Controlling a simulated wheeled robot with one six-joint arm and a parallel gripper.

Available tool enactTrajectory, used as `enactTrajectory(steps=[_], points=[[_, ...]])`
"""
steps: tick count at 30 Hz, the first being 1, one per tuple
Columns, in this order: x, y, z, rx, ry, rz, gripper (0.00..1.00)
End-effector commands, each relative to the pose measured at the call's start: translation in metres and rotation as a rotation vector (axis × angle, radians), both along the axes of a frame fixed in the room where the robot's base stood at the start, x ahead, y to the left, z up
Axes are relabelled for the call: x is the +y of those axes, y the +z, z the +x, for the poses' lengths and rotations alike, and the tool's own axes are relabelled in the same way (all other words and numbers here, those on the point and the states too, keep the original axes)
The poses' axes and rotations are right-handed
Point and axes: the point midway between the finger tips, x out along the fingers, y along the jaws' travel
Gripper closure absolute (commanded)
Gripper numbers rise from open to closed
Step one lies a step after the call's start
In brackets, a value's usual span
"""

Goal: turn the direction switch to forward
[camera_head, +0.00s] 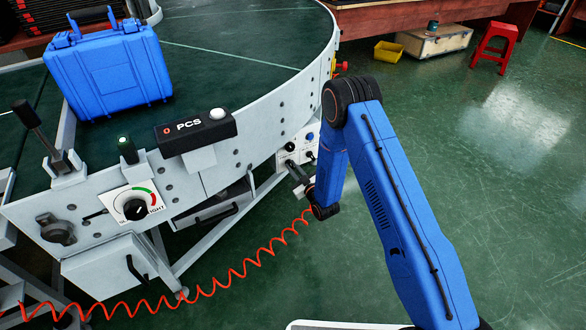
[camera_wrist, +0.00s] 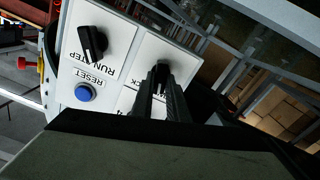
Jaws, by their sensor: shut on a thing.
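A white control panel (camera_head: 283,157) sits on the conveyor's side; it fills the upper part of the wrist view (camera_wrist: 118,62). My gripper (camera_head: 297,172) is at this panel. In the wrist view my gripper (camera_wrist: 160,92) is shut on a black switch knob (camera_wrist: 163,70). Its fingers cover most of the knob and part of its label; the letters "CK" show beside it, so it looks like the direction switch. Its exact setting is hard to tell. A black RUN/STEP knob (camera_wrist: 92,42) and a blue RESET button (camera_wrist: 84,92) are beside it, apart from the fingers.
A blue case (camera_head: 110,72) stands on the curved conveyor (camera_head: 235,45). A PCS box (camera_head: 196,132), a lever (camera_head: 42,130) and a round dial (camera_head: 135,207) are on its near edge. A red coiled cable (camera_head: 235,277) hangs below.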

Motion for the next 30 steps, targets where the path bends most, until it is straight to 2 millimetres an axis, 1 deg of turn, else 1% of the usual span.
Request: enactTrajectory(steps=[6, 12, 29, 30], points=[[0.0002, -0.0009, -0.0010, -0.068, 0.000, -0.102, 1.00], [0.0005, -0.0010, -0.0012, -0.104, 0.001, -0.156, 1.00], [0.0006, -0.0014, -0.0015, -0.119, 0.000, -0.179, 1.00], [0.0006, -0.0014, -0.0014, -0.119, 0.000, -0.179, 0.76]])
